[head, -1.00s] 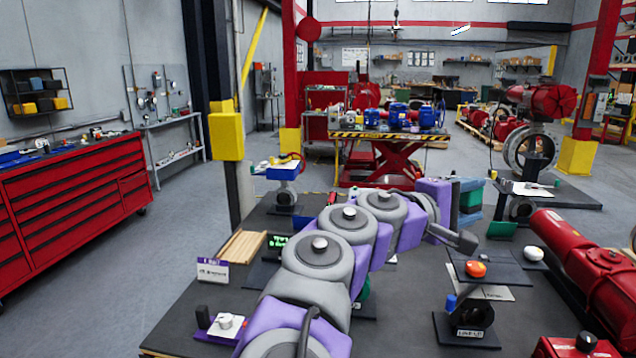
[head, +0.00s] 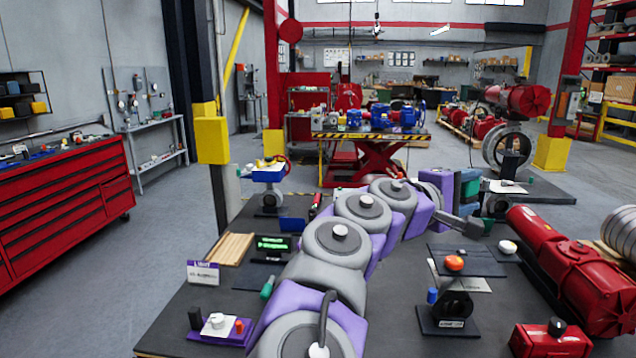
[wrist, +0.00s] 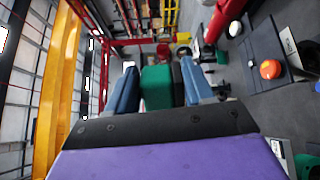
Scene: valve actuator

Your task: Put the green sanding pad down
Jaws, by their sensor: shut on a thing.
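My gripper (wrist: 157,88) is shut on the green sanding pad (wrist: 156,88), a block that sits between its two blue fingers in the wrist view. Dark material lies alongside the pad's right side. In the head view my gripper (head: 470,191) is at the far end of my outstretched arm, above the far right part of the dark workbench (head: 205,318). The pad is partly hidden there, and its exact height above the bench cannot be told.
A stand with an orange button (head: 453,263) is nearer me, right of my arm. Red actuators (head: 560,255) lie along the right side. A wooden grooved block (head: 231,249) and a purple-edged sign (head: 203,272) are at the left. Bare bench shows at the near left.

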